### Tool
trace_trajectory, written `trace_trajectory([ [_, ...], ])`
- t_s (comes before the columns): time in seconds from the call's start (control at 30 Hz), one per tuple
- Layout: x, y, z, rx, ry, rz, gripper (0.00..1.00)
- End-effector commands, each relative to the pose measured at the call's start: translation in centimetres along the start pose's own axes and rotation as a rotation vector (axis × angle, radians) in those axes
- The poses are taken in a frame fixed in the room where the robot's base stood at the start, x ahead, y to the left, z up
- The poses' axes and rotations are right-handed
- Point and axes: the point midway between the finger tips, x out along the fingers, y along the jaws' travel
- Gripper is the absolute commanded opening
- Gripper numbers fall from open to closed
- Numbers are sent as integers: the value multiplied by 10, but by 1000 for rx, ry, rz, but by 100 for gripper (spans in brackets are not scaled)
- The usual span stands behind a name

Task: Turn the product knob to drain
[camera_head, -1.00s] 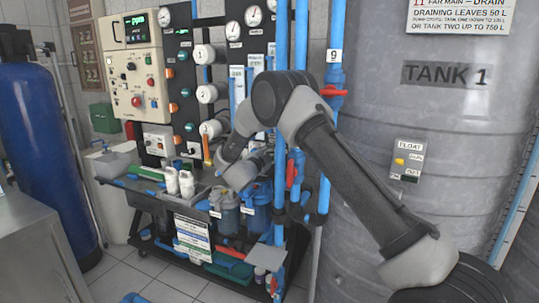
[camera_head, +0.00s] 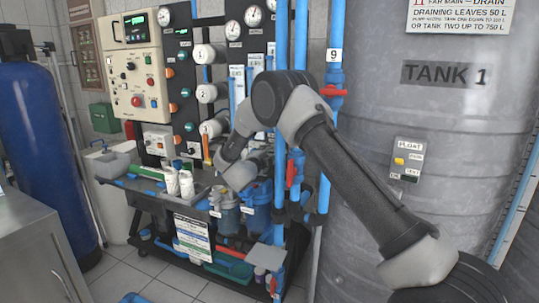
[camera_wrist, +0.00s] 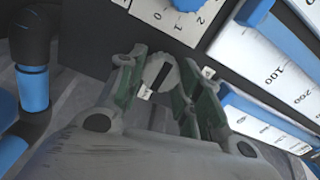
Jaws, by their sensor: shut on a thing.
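In the head view, my arm's wrist hides the gripper and the knob in front of the rack (camera_head: 188,215).
Scaled flow tubes (camera_wrist: 265,75) stand close right of the gripper, and a blue pipe joint (camera_wrist: 33,90) is at the left. In the head view, a large grey tank (camera_head: 440,150) stands right of the rack. A red valve handle (camera_head: 291,173) is near my arm.

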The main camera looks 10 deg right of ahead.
Motion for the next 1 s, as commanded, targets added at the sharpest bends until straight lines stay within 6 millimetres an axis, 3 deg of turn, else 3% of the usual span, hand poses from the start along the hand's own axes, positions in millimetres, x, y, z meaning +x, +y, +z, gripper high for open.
trace_trajectory([
  [0.1, -1, 2, 0, -1, 1, 3, 11],
  [0.13, -1, 2, 0, -1, 1, 3, 38],
  [0.23, -1, 2, 0, -1, 0, 3, 56],
  [0.53, -1, 1, 0, -1, 0, 1, 56],
  [0.67, -10, 0, 1, -2, -2, 2, 56],
  [1.0, -81, 1, 1, -2, -3, 2, 56],
])
